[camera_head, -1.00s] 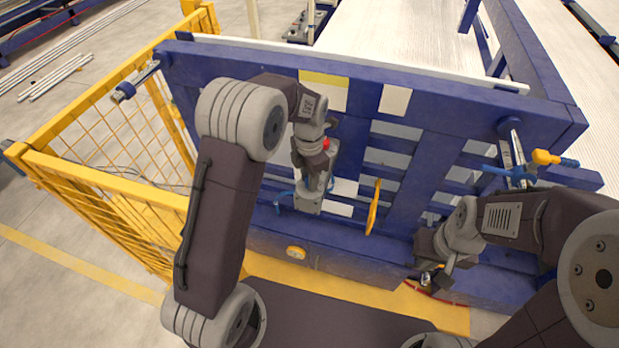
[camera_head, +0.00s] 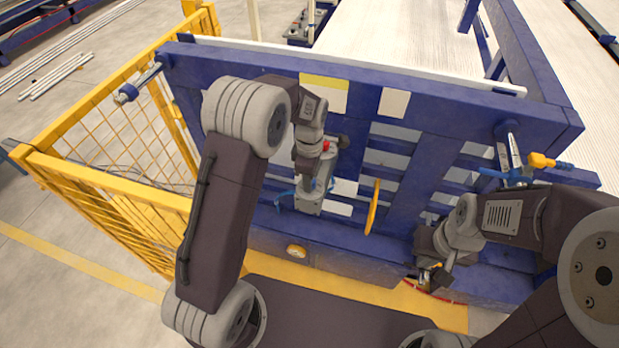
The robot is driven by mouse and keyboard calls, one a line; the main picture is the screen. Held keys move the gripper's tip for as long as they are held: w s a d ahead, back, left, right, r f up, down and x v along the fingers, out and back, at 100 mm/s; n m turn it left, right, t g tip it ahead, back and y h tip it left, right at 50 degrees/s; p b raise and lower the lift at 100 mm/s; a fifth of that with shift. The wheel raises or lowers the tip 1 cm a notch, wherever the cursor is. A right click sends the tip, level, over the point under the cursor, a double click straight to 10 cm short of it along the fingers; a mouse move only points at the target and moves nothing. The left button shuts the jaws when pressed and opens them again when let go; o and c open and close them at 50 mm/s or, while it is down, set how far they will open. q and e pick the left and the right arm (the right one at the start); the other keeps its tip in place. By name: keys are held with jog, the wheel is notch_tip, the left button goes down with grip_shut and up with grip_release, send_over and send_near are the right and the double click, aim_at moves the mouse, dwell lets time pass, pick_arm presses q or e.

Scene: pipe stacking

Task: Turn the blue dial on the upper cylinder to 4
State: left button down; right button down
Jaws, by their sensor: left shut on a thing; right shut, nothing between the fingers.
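A grey cylinder unit (camera_head: 308,204) is mounted on the blue frame near the centre, with a red knob (camera_head: 326,147) at its top end. Bits of blue show beside it, and a blue lever or hose (camera_head: 284,197) lies to its left. My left gripper (camera_head: 309,184) is over the unit, its fingers shut on what seems to be the blue dial. The fingers and wrist hide most of the dial, and its numbers cannot be read. My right gripper (camera_head: 432,279) is shut and empty, low at the right near the frame's lower rail.
A blue frame (camera_head: 440,88) with slats stands ahead. A yellow lever (camera_head: 373,208) sticks out right of the unit. A valve with a yellow end (camera_head: 541,161) is at the right. A yellow mesh fence (camera_head: 110,190) stands at the left.

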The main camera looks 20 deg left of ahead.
pick_arm(q)
jog(key=shift+m, duration=1.5)
jog(key=c, duration=1.1)
grip_release()
jog(key=shift+r, duration=0.1)
notch_tip(320, 180, up, 9)
jog(key=shift+b, duration=0.85)
